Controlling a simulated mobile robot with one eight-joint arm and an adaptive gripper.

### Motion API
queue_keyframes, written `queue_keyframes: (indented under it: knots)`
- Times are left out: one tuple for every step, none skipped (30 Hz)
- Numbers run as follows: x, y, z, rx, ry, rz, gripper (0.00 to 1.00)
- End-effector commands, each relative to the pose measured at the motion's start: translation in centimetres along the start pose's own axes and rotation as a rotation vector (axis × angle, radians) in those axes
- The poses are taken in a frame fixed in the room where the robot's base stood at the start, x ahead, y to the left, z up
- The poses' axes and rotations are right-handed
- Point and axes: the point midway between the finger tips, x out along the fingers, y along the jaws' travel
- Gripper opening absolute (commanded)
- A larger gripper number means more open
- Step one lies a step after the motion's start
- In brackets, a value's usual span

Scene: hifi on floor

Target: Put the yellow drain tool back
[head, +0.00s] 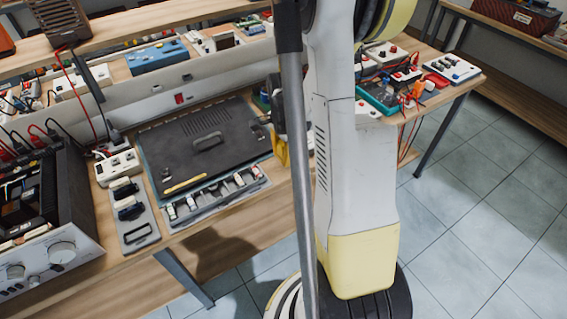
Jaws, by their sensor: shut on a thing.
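My gripper (272,104) shows as dark parts at the right end of the bench, largely hidden behind the grey pole and my white column. The yellow drain tool (281,148) shows as a small yellow piece just below these dark parts, beside the dark case's right edge. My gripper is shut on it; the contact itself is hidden. Most of the tool's length is also out of sight, so I cannot tell its full shape or tilt.
A dark case (205,145) with a thin yellow strip (185,184) on it fills the bench middle. A grey tray (215,200) lies in front. Electronics boxes (40,215) crowd the left. Instruments (400,85) stand at the right. Tiled floor (470,220) is open at right.

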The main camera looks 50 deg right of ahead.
Motion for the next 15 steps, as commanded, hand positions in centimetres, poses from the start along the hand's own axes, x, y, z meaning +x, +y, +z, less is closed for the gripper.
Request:
queue_keyframes:
  knots:
    - [1.27,0.00,0.00,0.000,0.000,0.000,0.00]
    - [1.65,-0.01,-0.01,0.000,0.000,0.000,0.00]
    - [1.96,-0.02,-0.01,0.000,0.000,0.000,0.00]
    - [2.02,-0.01,-0.01,0.000,0.000,0.000,0.00]
    - [1.99,0.01,-0.01,0.000,0.000,0.000,0.00]
    - [1.88,0.02,0.00,0.000,0.000,0.000,0.00]
    - [1.83,0.02,0.00,0.000,0.000,0.000,0.00]
    - [1.81,0.02,0.00,0.000,0.000,0.000,0.00]
    - [1.80,0.03,0.00,0.000,0.000,0.000,0.00]
    - [1.81,0.03,0.00,0.000,0.000,0.000,0.00]
    - [1.86,0.03,0.00,0.000,0.000,0.000,0.00]
    - [2.00,0.03,0.00,0.000,0.000,0.000,0.00]
    - [2.13,0.03,0.00,0.000,0.000,0.000,0.00]
    - [2.25,0.03,0.00,0.000,0.000,0.000,0.00]
    - [2.22,0.03,0.00,0.000,0.000,0.000,0.31]
